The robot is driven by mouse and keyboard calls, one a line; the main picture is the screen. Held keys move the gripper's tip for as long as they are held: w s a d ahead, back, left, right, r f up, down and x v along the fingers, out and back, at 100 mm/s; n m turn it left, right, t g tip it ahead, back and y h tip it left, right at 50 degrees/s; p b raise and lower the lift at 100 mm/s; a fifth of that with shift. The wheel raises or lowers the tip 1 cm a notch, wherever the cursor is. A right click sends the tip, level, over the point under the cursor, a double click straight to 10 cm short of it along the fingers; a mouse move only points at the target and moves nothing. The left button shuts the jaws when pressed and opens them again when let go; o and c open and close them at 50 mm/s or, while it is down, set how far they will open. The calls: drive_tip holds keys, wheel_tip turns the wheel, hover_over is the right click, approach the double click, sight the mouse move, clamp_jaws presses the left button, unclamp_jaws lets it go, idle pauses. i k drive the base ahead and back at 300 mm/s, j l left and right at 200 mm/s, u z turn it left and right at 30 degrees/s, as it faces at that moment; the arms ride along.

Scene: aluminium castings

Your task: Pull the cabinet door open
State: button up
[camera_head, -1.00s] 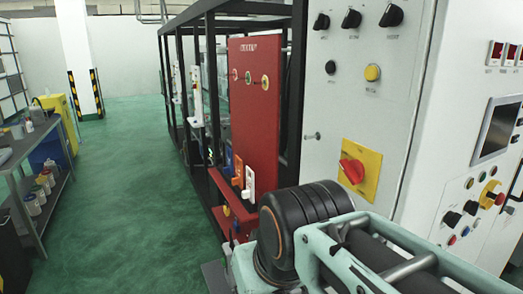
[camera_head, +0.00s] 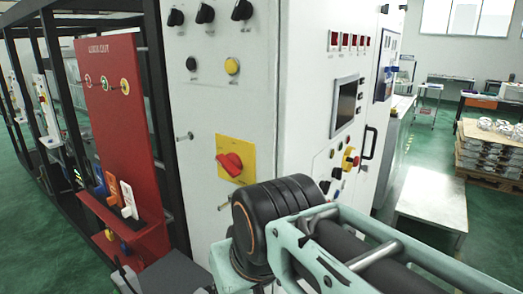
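A tall white control cabinet (camera_head: 215,105) stands in the middle of the camera_head view. Its left face carries black knobs, a yellow button and a red rotary switch (camera_head: 229,161) on a yellow plate. Its right face has a small screen (camera_head: 346,104), red displays and several buttons. A black bar handle (camera_head: 370,142) stands upright near the far edge of that right face. No open gap shows at the cabinet; I cannot tell exactly which panel is the door. My arm crosses the lower right, in front of the cabinet's lower part. My gripper is not in view.
A red lockout board (camera_head: 118,120) and a black frame stand left of the cabinet. A pale low table (camera_head: 432,205) stands to the right, with a pallet of castings (camera_head: 490,150) beyond it. Green floor (camera_head: 480,225) shows clear between the table and pallet.

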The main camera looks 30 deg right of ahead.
sight(390, 28)
drive_tip(key=z, duration=0.4)
drive_tip(key=l+z, duration=0.15)
drive_tip(key=z, duration=0.25)
drive_tip(key=l+z, duration=0.1)
drive_tip(key=z, duration=0.3)
drive_tip(key=l+z, duration=0.1)
drive_tip(key=z, duration=0.3)
drive_tip(key=i+l+z, duration=0.1)
drive_tip(key=i, duration=0.35)
drive_tip(key=i+l+z, duration=0.1)
drive_tip(key=i, duration=0.35)
drive_tip(key=l+u, duration=0.15)
drive_tip(key=l, duration=0.35)
drive_tip(key=i+j+z, duration=0.15)
drive_tip(key=i, duration=0.2)
drive_tip(key=i+j+z, duration=0.1)
drive_tip(key=i, duration=0.25)
